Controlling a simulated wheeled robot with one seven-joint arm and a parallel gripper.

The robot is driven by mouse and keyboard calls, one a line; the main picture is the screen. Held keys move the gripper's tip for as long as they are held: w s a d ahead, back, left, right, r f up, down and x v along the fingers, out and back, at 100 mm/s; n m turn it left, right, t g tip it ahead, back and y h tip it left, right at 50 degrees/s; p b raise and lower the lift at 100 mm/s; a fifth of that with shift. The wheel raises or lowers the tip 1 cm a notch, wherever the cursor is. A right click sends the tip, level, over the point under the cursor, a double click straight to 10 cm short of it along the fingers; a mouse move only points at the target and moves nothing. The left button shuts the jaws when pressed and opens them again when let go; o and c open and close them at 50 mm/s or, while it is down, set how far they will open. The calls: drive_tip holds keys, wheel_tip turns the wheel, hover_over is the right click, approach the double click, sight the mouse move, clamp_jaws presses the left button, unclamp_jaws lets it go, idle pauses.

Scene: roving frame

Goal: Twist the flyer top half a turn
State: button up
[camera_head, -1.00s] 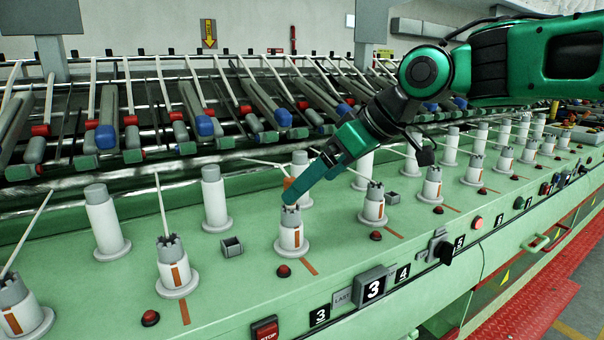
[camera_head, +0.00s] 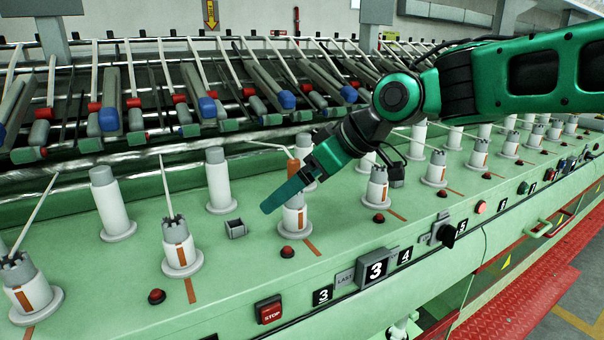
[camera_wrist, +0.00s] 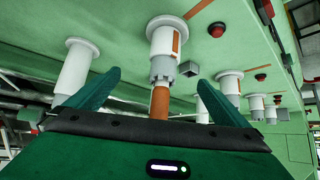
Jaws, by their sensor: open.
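A white flyer (camera_head: 293,220) with an orange stripe stands upright on the green deck behind the number 3 sign. My gripper (camera_head: 272,205) reaches in from the right in front of its grey top and hides much of that top. In the wrist view, the flyer (camera_wrist: 163,42) shows upside down, with its notched grey top (camera_wrist: 163,68) and an orange-brown rod below it. The two green fingers of my gripper (camera_wrist: 155,85) are spread wide, one on each side of the rod, with gaps to both. Nothing is held.
More flyers stand left (camera_head: 178,245) and right (camera_head: 376,187), some with white rods slanting up. A small grey box (camera_head: 236,228) and a red button (camera_head: 288,252) are near the flyer. The number 3 sign (camera_head: 374,269) and STOP box (camera_head: 269,310) line the front edge.

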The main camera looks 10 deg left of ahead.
sight(304, 205)
drive_tip(key=shift+f, duration=2.85)
drive_tip(key=c, duration=2.2)
drive_tip(key=shift+m+t+h, duration=0.7)
drive_tip(key=shift+m+t, duration=0.5)
drive_tip(key=shift+m, duration=0.6)
drive_tip(key=m, duration=0.1)
drive_tip(key=m+t+h, duration=0.1)
drive_tip(key=shift+w+r+m+t+h, duration=0.1)
drive_tip(key=shift+m+t+h, duration=0.2)
drive_tip(key=shift+m, duration=0.1)
drive_tip(key=m+t+h, duration=0.1)
drive_tip(key=m+h, duration=0.1)
drive_tip(key=m, duration=0.1)
drive_tip(key=shift+a+m+h, duration=0.1)
drive_tip(key=shift+m+h, duration=0.2)
drive_tip(key=shift+m, duration=0.1)
drive_tip(key=shift+m+t+h, duration=0.4)
drive_tip(key=shift+m+h, duration=0.6)
drive_tip(key=shift+m, duration=0.3)
